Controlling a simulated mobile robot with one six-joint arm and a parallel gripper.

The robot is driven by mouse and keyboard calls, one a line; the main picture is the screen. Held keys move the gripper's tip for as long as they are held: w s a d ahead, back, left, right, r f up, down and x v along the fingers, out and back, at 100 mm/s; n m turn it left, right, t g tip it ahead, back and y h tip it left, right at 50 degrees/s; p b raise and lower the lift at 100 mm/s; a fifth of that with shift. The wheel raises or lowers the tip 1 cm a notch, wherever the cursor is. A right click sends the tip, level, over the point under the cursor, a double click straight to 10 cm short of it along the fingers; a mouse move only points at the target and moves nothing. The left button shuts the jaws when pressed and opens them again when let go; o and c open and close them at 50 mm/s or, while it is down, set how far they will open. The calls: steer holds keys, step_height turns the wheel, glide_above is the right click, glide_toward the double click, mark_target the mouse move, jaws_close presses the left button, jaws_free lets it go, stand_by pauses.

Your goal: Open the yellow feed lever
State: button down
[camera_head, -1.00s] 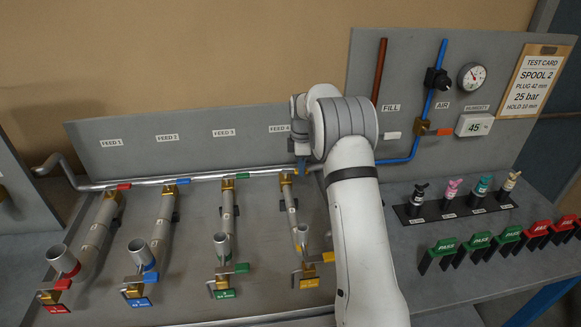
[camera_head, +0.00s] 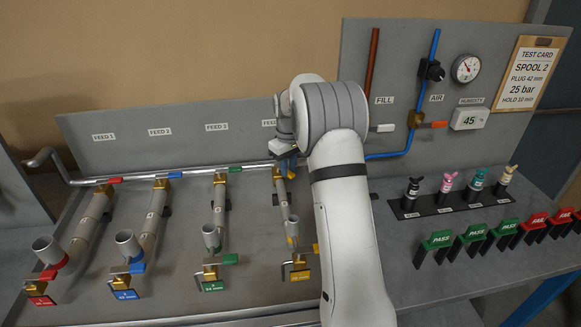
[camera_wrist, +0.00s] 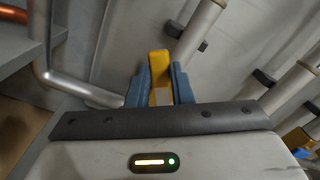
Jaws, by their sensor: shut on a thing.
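The yellow feed lever (camera_wrist: 159,62) shows in the wrist view between the two blue fingers of my gripper (camera_wrist: 160,88). My gripper is shut on it. In the head view my gripper (camera_head: 288,165) is at the top of the fourth feed pipe, by its valve on the silver header pipe. My wrist and fingers largely hide the lever there, so I cannot tell its exact angle.
Feeds with red (camera_head: 115,181), blue (camera_head: 175,176) and green (camera_head: 235,170) levers are to the left. The upright panel with the air pipe (camera_head: 432,65) and gauge (camera_head: 466,68) stands at right. Small plugs and PASS/FAIL tags (camera_head: 436,240) sit on the right bench.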

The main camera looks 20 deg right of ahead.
steer(key=shift+s+a+f+m, duration=0.1)
steer(key=shift+a+m, duration=0.35)
steer(key=shift+m, duration=0.6)
steer(key=shift+s+a+f+m, duration=0.15)
steer(key=shift+a+m, duration=0.35)
steer(key=shift+m, duration=0.6)
steer(key=shift+s+a+m, duration=0.1)
steer(key=shift+a+m, duration=0.35)
steer(key=shift+m, duration=0.6)
steer(key=c, duration=1.3)
jaws_free()
steer(key=shift+r, duration=0.15)
steer(key=shift+r+b, duration=0.6)
steer(key=shift+r, duration=3.3)
steer(key=shift+r, duration=0.1)
